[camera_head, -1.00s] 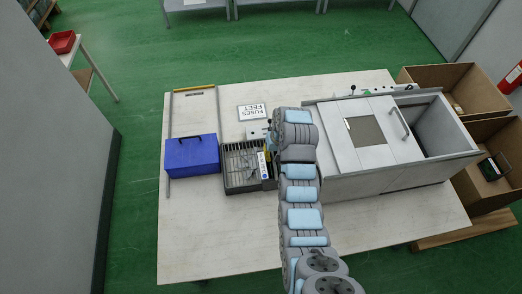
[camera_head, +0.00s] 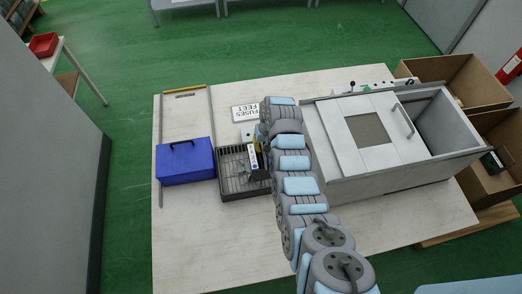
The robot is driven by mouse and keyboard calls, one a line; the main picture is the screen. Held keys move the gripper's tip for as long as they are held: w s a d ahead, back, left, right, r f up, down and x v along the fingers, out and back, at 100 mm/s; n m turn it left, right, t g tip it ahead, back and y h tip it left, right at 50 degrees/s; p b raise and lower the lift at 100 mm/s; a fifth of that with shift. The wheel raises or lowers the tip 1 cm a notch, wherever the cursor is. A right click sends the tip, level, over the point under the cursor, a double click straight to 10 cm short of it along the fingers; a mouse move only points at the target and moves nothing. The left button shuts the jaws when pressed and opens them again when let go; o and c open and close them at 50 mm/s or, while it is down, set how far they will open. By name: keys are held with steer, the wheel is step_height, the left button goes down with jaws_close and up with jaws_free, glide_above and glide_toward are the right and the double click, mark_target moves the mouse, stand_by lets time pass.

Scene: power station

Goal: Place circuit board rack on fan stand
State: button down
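A dark grey slotted rack (camera_head: 232,186), perhaps the circuit board rack, sits on the pale table right of a blue box. My gripper (camera_head: 259,158) is over its right part, partly hidden behind my arm. Its fingers are too small and dark to tell open from shut, or whether they touch anything. A small white-labelled piece (camera_head: 252,160) shows at the rack's right side. I cannot pick out the fan stand with certainty.
The blue box (camera_head: 186,166) stands left of the rack, by a yellow-ended rail frame (camera_head: 185,89). A white sign (camera_head: 245,113) lies behind. A large grey cabinet (camera_head: 390,150) fills the right side, with cardboard boxes (camera_head: 450,75) beyond. The table's front left (camera_head: 200,240) is clear.

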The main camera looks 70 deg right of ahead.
mark_target(260, 156)
steer(key=shift+d+f, duration=0.1)
steer(key=shift+f, duration=0.2)
steer(key=shift+f+b, duration=1.05)
steer(key=shift+f, duration=0.5)
steer(key=shift+w+r, duration=0.1)
steer(key=c, duration=1.2)
jaws_free()
steer(key=shift+c, duration=0.2)
steer(key=shift+r, duration=0.15)
steer(key=shift+d+r+b, duration=0.15)
steer(key=shift+r, duration=0.6)
steer(key=shift+d+r+b, duration=0.1)
steer(key=shift+r+b, duration=0.05)
steer(key=shift+r, duration=0.6)
step_height(260, 156, up, 9)
steer(key=s, duration=0.1)
steer(key=shift+s+d+f+p, duration=0.2)
steer(key=shift+s+d+p, duration=0.1)
steer(key=shift+p, duration=0.05)
